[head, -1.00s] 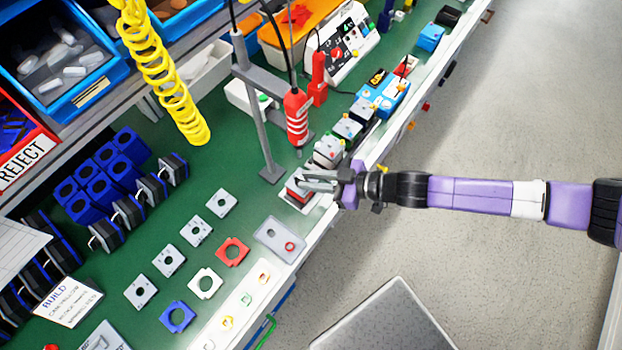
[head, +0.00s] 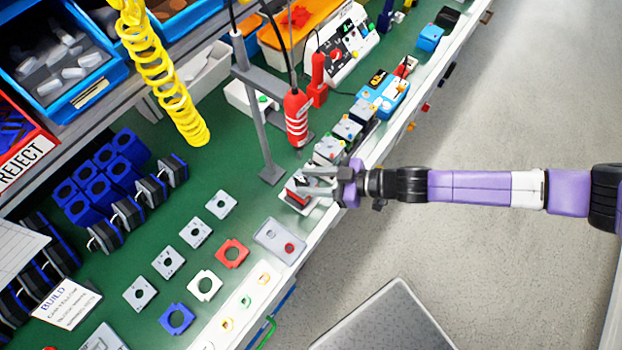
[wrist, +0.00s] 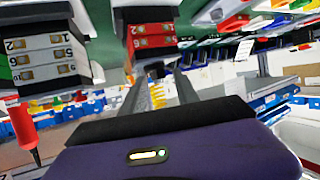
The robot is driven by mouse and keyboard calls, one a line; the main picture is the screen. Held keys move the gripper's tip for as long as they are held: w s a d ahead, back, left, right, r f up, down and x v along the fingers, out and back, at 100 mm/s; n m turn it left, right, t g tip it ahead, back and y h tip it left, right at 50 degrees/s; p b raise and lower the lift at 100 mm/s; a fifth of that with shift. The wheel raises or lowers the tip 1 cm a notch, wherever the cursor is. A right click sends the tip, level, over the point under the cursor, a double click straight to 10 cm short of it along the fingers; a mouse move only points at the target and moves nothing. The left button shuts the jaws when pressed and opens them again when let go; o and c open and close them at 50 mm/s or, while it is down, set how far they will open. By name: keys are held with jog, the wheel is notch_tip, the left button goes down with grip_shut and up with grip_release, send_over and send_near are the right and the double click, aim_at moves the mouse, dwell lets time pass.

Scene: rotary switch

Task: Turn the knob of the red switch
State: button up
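The red switch (head: 297,195) stands near the front edge of the green bench, on a pale base. It is partly covered by my gripper in the head view. In the wrist view, its red body (wrist: 152,40) with numbered terminals is at the top, just beyond the fingertips. My gripper (head: 312,181) reaches in from the right at the switch. In the wrist view, the two fingers of my gripper (wrist: 157,78) are apart, with a gap between them. The knob is not clear in either view. I cannot tell whether the fingers touch it.
A grey switch (head: 328,151) stands close behind the red one; it also shows at left in the wrist view (wrist: 45,62). A red screwdriver-like tool (head: 297,117) hangs nearby beside a grey stand (head: 271,174). Flat plates, including a red one (head: 232,253), lie in front.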

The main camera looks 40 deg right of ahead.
jog(key=shift+d, duration=0.15)
jog(key=b+v, duration=0.1)
jog(key=v, duration=0.6)
jog(key=shift+s+d+r+b, duration=0.15)
jog(key=shift+s+r+b, duration=0.05)
jog(key=shift+s+b, duration=0.1)
dwell(2.2)
